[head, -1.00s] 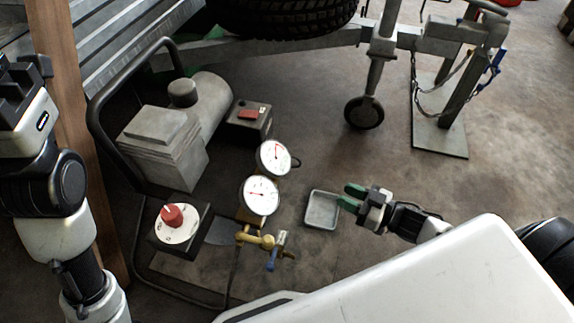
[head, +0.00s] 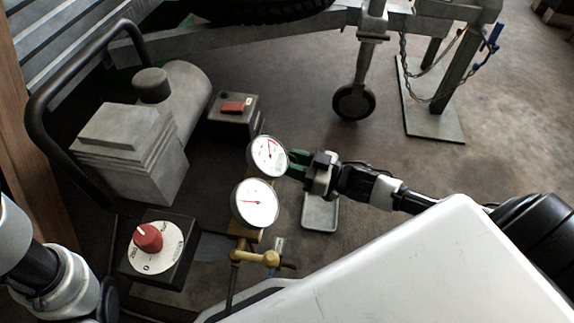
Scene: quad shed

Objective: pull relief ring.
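A relief ring is not clearly visible; in the earlier picture a small dark loop showed at the right of the upper gauge (head: 267,156), and that spot is now covered by my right gripper (head: 297,164). The gripper's green fingertips are right beside the gauge's right rim. Whether they touch or hold the ring I cannot tell, nor whether they are open or shut. The lower gauge (head: 255,203) stands in front, above brass fittings (head: 256,258). My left arm shows at lower left, but its gripper is out of view.
A compressor motor block (head: 130,150) and its black tube frame (head: 52,95) stand at left. A shallow metal tray (head: 320,212) lies under my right gripper.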

